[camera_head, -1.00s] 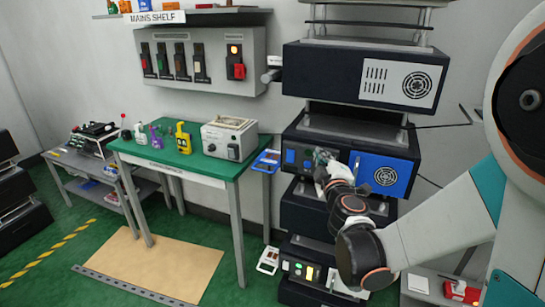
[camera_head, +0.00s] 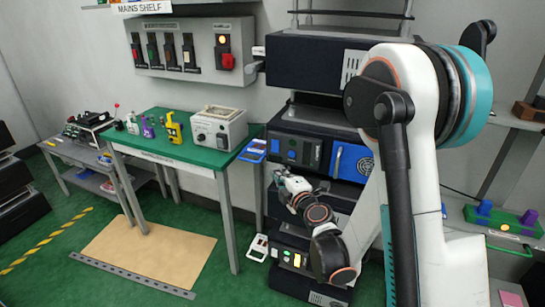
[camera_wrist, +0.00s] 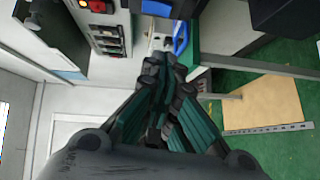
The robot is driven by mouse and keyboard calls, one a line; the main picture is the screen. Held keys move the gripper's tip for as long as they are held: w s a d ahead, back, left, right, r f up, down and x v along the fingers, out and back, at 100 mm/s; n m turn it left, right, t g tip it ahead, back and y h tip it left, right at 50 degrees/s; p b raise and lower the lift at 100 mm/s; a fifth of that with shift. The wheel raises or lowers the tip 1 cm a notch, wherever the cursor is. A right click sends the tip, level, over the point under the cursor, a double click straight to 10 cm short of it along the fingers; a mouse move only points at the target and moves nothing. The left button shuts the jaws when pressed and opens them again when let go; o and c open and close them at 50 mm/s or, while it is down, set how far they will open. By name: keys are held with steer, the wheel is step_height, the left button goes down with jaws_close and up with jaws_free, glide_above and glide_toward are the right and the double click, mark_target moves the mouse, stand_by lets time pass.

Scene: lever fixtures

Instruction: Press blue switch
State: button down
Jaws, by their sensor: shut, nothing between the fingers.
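Blue rocker switches (camera_head: 277,146) show at the left of a dark rack unit's front panel (camera_head: 341,162) in the head view. They are small, and their pressed state cannot be told. My gripper (camera_head: 279,178) is just below and in front of these switches, apart from the panel as far as I can see. In the wrist view my gripper (camera_wrist: 161,68) is shut and empty. It points toward the edge of the green table and a blue object hanging there. The switches do not show clearly in the wrist view.
The green table (camera_head: 172,153) stands left of the rack, bearing a grey box (camera_head: 218,128). A blue frame (camera_head: 253,150) hangs at its right edge. A wall panel with levers (camera_head: 190,47) is above. My arm hides much of the rack's right side.

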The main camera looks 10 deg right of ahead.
steer(key=shift+w, duration=0.1)
steer(key=p, duration=0.4)
glide_toward(275, 146)
steer(key=w+a+f, duration=0.2)
steer(key=w+a, duration=0.1)
steer(key=a, duration=0.3)
steer(key=shift+w+d+f+b, duration=0.2)
steer(key=shift+w+d+b, duration=0.4)
steer(key=shift+w+d, duration=0.85)
